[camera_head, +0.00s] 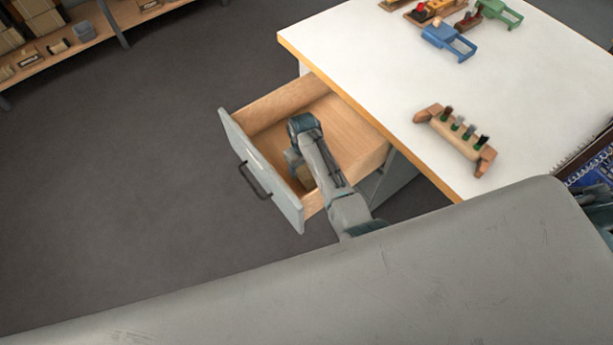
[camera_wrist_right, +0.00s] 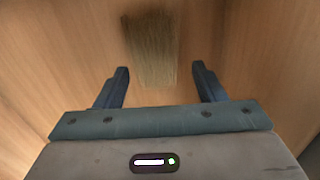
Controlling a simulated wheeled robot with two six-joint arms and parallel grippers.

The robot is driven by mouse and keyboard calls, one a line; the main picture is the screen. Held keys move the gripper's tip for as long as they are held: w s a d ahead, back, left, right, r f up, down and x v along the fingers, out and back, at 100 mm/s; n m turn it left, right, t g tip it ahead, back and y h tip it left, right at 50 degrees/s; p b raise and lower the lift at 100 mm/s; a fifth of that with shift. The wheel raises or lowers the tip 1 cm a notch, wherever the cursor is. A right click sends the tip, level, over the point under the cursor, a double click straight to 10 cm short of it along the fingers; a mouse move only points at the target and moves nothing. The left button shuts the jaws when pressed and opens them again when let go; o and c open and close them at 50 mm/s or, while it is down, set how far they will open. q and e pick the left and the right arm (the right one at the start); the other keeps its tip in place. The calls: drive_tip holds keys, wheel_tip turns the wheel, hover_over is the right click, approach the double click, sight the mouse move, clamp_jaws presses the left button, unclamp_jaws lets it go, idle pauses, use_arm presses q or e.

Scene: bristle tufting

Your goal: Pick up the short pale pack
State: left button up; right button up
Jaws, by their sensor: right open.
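The short pale pack (camera_wrist_right: 152,48) is a straw-coloured bundle of bristles lying in the open drawer (camera_head: 286,105). In the right wrist view it lies between and beyond the two fingers, with a gap on each side. My right gripper (camera_wrist_right: 160,88) is open and empty, pointing down into the drawer. In the head view my right arm reaches over the drawer, and its wrist hides most of the gripper. A tan patch of the pack (camera_head: 306,176) shows beside the gripper near the drawer front. My left gripper is not in view.
The drawer's side walls and its grey front with a dark handle (camera_head: 255,180) surround the gripper. A white table (camera_head: 375,65) carries a wooden holder (camera_head: 458,135) with several bristle tufts, plus blue (camera_head: 447,40) and green (camera_head: 500,13) fixtures. A shelf stands far left.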

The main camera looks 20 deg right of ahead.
sight(306, 173)
drive_tip(key=f, duration=0.5)
drive_tip(key=shift+s+d+f, duration=0.25)
drive_tip(key=shift+d+f, duration=0.05)
drive_tip(key=shift+d, duration=0.1)
drive_tip(key=c, duration=1.1)
drive_tip(key=shift+r, duration=0.15)
